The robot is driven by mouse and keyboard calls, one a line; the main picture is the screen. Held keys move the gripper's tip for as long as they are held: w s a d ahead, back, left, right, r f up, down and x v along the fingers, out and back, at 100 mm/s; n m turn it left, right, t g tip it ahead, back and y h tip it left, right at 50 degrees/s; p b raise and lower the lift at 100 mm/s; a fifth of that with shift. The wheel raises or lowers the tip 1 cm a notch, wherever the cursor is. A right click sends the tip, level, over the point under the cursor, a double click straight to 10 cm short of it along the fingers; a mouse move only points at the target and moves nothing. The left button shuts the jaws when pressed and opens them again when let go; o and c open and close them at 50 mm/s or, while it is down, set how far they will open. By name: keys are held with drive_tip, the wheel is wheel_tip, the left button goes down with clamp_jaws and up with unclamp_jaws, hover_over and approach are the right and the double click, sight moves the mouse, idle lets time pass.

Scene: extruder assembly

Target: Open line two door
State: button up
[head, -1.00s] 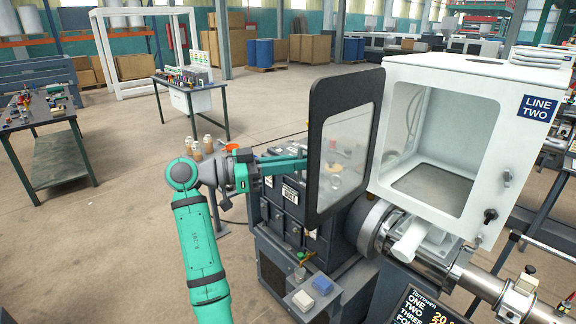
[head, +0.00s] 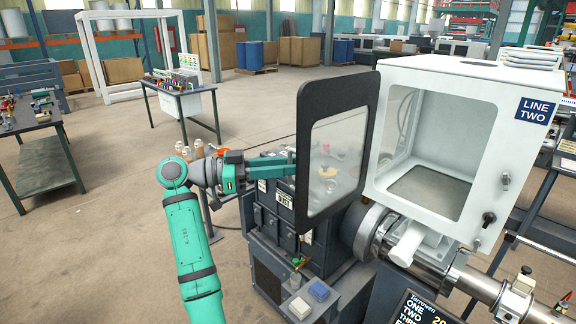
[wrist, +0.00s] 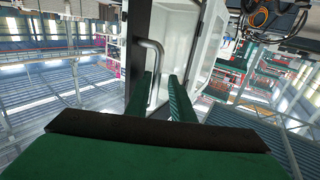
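The line two door (head: 301,150), a dark frame with a clear window, stands swung out to the left of the white LINE TWO cabinet (head: 507,78). The cabinet opening is uncovered. My gripper reaches the door's far side from the left; its fingertips are hidden behind the frame in the head view. In the wrist view, my gripper's two green fingers (wrist: 164,93) are apart. A metal bar handle (wrist: 157,68) on the door shows close to the left finger. I cannot tell whether they touch.
A dark machine block (head: 283,215) stands under the door, with a metal barrel (head: 487,286) at the lower right. A screen (head: 425,308) is at the bottom edge. Tables stand at the left (head: 45,165) and back left (head: 190,92). Open floor lies between them and the machine.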

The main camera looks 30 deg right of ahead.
drive_tip(key=v, duration=1.1)
drive_tip(key=shift+s, duration=0.1)
